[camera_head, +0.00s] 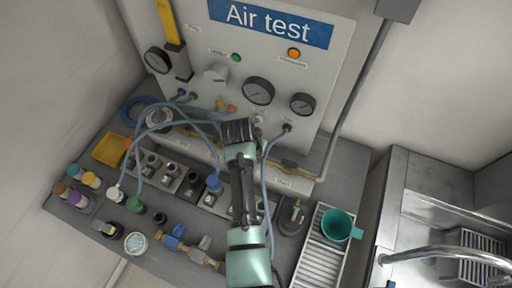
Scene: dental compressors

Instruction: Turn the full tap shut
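My gripper (239,130) is the dark end of my green arm. It is at the lower part of the Air test panel (188,58), just below the larger gauge. Its fingertips are too small and hidden to show whether they are open or touching anything. I cannot tell which fitting is the full tap. A white knob (216,73) is on the panel. Small orange fittings (231,109) are just left of my gripper. A valve with a blue part (174,239) lies on the bench at the front. The area behind my gripper and forearm is hidden.
Black gauges (258,91) sit above my gripper. Blue hoses (263,180) hang close beside my arm. A teal cup (338,225) stands on a slatted tray (318,262) at right. A sink (430,207) is further right.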

